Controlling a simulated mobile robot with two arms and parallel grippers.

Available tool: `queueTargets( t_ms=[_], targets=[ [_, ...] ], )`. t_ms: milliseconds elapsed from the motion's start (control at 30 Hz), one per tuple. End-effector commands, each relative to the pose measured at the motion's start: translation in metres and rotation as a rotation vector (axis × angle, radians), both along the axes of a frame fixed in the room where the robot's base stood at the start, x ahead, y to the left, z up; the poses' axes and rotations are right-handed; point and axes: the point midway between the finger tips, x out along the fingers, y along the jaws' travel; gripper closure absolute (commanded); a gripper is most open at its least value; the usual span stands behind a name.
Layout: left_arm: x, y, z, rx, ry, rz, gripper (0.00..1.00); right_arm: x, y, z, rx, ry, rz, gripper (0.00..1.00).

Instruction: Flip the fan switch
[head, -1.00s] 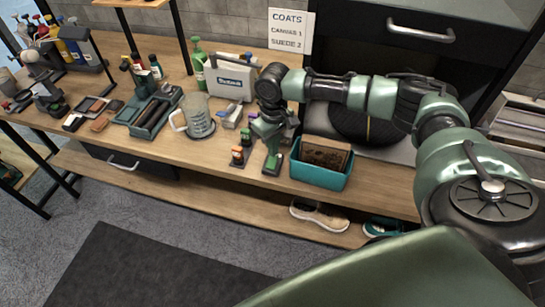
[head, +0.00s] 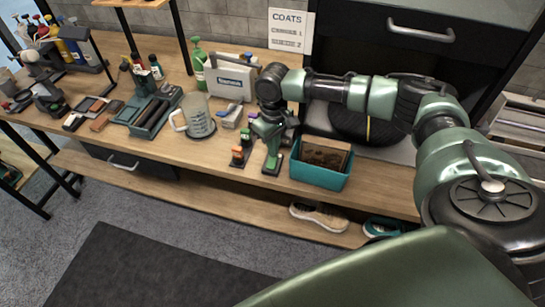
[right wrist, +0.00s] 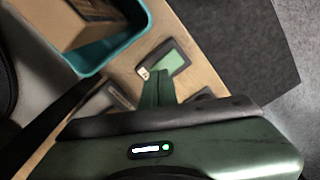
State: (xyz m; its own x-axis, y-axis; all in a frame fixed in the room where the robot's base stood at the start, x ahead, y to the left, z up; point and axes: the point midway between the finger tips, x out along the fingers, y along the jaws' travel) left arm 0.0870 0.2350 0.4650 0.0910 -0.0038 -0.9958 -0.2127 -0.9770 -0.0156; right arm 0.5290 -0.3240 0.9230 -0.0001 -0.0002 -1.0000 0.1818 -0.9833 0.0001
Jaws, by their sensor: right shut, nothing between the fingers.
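My right gripper (head: 271,155) points down over the bench, in front of its wrist, with its green fingers shut together and empty. Below its tips a small dark box with a green top face (head: 272,170) stands at the bench's front edge. In the right wrist view this box (right wrist: 175,61) has a green panel and a small pale label, and the fingertips (right wrist: 163,76) are right at it. I cannot tell whether they touch. It looks like a switch, but I cannot read its label. A small dark unit with a red-orange part (head: 238,156) stands just left. My left gripper is not in view.
A teal bin (head: 320,178) with brown contents stands close right of the gripper. A clear measuring jug (head: 198,122) and a white case (head: 230,80) stand left and behind. Shoes (head: 320,215) lie on the lower shelf.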

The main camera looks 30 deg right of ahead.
Motion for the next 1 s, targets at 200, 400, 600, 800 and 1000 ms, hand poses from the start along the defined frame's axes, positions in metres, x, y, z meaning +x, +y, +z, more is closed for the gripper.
queueTargets(
  t_ms=[200,400,600,800,1000],
  targets=[
    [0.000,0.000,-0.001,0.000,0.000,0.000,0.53,0.000,0.000,-0.003,0.001,0.000,0.000,1.00],
    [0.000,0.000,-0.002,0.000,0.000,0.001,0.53,0.000,0.000,-0.006,0.001,0.000,0.000,1.00],
    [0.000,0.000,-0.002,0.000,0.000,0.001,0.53,0.000,0.000,-0.009,0.001,-0.001,0.000,1.00],
    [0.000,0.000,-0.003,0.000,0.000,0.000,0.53,0.000,0.000,-0.012,0.001,0.000,0.000,1.00],
    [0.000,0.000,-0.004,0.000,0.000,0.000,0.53,0.000,0.000,-0.015,0.000,0.000,0.000,1.00]
  ],
)
